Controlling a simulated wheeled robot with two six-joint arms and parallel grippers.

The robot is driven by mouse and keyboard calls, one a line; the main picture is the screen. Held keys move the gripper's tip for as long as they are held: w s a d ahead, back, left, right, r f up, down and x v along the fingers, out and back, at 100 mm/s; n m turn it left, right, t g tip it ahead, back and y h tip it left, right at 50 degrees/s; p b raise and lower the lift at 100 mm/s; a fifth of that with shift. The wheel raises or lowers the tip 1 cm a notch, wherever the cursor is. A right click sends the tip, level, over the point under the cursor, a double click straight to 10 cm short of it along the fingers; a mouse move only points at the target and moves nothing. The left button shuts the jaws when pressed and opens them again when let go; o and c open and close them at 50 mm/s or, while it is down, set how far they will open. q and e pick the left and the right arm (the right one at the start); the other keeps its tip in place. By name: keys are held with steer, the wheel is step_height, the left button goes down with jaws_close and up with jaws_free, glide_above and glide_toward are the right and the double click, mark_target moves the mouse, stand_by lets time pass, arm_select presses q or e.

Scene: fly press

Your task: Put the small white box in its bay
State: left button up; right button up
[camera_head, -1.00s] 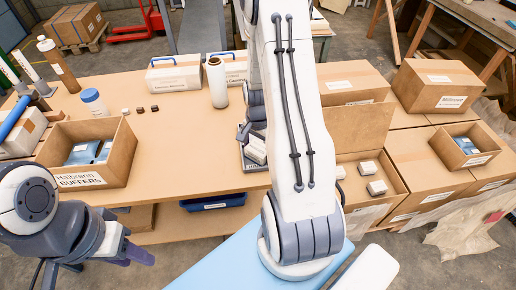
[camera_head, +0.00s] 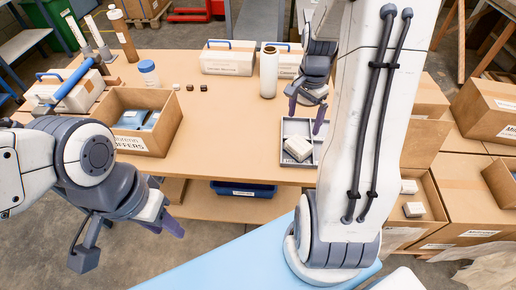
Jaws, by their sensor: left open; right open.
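A small white box (camera_head: 298,147) lies in the grey divided tray (camera_head: 287,128) near the table's front edge, tilted in the view. Which compartment it occupies, and whether it sits fully down, I cannot tell. My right gripper (camera_head: 306,110) is open and empty, its fingers pointing down above the back part of the tray, apart from the box. My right arm hides the tray's right side. My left gripper (camera_head: 128,238) is open and empty in front of the table at the lower left. More small white boxes (camera_head: 414,209) lie in an open carton at the right.
A buffers carton (camera_head: 172,128) with blue packs stands on the table's left. The table's middle is clear. Cartons (camera_head: 485,110) crowd the right.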

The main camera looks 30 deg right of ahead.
steer(key=s+a+r+n, duration=0.1)
steer(key=a+r+n, duration=0.1)
steer(key=a+n, duration=0.5)
steer(key=a+r+n, duration=0.2)
steer(key=a, duration=0.8)
steer(key=s+a+r+n+y, duration=0.1)
steer(key=s+a+r+n, duration=0.1)
steer(key=s+a+n, duration=1.1)
steer(key=shift+s+a+r+n, duration=0.25)
steer(key=shift+s+a+n, duration=0.15)
steer(key=shift+s, duration=0.75)
